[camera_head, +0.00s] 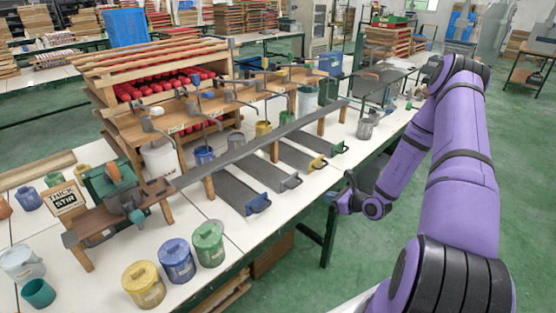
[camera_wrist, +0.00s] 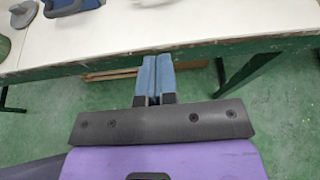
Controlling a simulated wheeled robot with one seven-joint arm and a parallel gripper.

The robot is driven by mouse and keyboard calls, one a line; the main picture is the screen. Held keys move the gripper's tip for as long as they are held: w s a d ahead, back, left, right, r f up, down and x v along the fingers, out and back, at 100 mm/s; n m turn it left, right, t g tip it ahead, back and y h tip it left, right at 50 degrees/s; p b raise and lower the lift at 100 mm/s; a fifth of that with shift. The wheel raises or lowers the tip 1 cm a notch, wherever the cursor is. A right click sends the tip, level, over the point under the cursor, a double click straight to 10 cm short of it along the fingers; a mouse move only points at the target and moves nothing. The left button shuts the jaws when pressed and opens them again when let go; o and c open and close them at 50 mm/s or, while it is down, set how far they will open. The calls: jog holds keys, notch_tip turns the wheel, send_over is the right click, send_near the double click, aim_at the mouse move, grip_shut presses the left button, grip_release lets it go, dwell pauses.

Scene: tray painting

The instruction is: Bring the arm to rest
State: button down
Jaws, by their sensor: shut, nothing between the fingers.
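My purple arm reaches in from the right in the head view, bent at the elbow. Its end with my gripper (camera_head: 348,197) hangs just off the front edge of the white table, near the trays' handles. In the wrist view my gripper (camera_wrist: 155,98) has its two blue-grey fingers side by side, shut with nothing between them. The fingers point toward the table (camera_wrist: 130,40) with green floor below. The fingers are small and partly hidden in the head view.
Several flat grey trays with coloured handles (camera_head: 242,191) lie on the table under a long rail (camera_head: 260,143). Lidded paint pots in yellow (camera_head: 144,285), blue (camera_head: 177,261) and green (camera_head: 209,244) stand at the front left. A metal cup (camera_head: 364,130) stands near the arm.

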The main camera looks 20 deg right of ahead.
jog(key=w+a+r+n+g+y, duration=0.1)
jog(key=a+r+n+g+y, duration=0.15)
jog(key=a+r+n, duration=0.45)
jog(key=a+r+n+g+y, duration=0.1)
jog(key=a+r+n+y, duration=0.15)
jog(key=r, duration=0.75)
jog(key=s+a+r+n+g, duration=0.3)
jog(key=a+r+n, duration=0.15)
jog(key=r, duration=0.25)
jog(key=s+a+r+n+g, duration=0.2)
jog(key=s+a+r+n, duration=0.15)
jog(key=r+n, duration=0.2)
jog(key=s+a+r+n+h, duration=0.1)
jog(key=s+r+n+h, duration=0.4)
jog(key=s+r, duration=0.4)
jog(key=s+a+r+n+t+h, duration=0.1)
jog(key=s+r+n+h, duration=0.4)
jog(key=s, duration=0.8)
notch_tip(320, 180, up, 4)
jog(key=shift+s+r+n, duration=0.25)
jog(key=shift+s+n, duration=0.1)
jog(key=shift+n, duration=0.8)
